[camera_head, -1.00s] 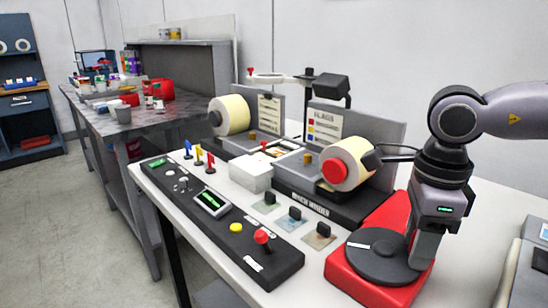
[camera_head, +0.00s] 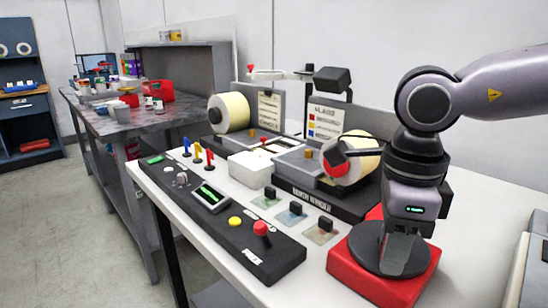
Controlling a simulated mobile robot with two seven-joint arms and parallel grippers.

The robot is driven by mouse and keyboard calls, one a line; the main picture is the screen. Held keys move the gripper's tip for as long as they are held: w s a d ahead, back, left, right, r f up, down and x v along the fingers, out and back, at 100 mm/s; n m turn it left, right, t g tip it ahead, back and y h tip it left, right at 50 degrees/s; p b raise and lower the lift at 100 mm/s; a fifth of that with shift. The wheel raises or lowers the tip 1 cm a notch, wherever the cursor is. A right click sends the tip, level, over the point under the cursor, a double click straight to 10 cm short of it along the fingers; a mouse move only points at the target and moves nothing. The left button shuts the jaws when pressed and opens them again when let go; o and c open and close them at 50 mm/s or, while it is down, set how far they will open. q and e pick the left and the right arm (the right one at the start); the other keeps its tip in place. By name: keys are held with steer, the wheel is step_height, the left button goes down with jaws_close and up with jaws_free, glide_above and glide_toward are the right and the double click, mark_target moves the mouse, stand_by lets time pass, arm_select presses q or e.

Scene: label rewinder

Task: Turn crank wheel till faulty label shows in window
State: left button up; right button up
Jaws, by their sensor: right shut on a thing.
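The crank wheel is a dark round disc (camera_head: 366,250) on a red base (camera_head: 352,283) at the lower right. My right gripper (camera_head: 402,254) points down over the disc and is shut, apparently on the wheel's handle, which its fingers hide. The label rewinder (camera_head: 318,200) stands behind the control panel. It carries a cream roll at the left (camera_head: 234,110) and one with a red hub at the right (camera_head: 364,166). A pale strip (camera_head: 281,144) lies between the rolls; I cannot make out a window or any label fault. My left gripper is out of view.
A black control panel (camera_head: 215,222) with knobs and a small screen runs along the front edge. A white box (camera_head: 250,169) and several small tiles with dark clips lie behind it. A cluttered bench (camera_head: 150,122) stands left.

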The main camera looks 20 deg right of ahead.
steer(key=shift+w+a+f, duration=0.1)
steer(key=shift+w+a, duration=0.65)
steer(key=o, duration=0.7)
steer(key=shift+o, duration=0.6)
steer(key=shift+w, duration=0.1)
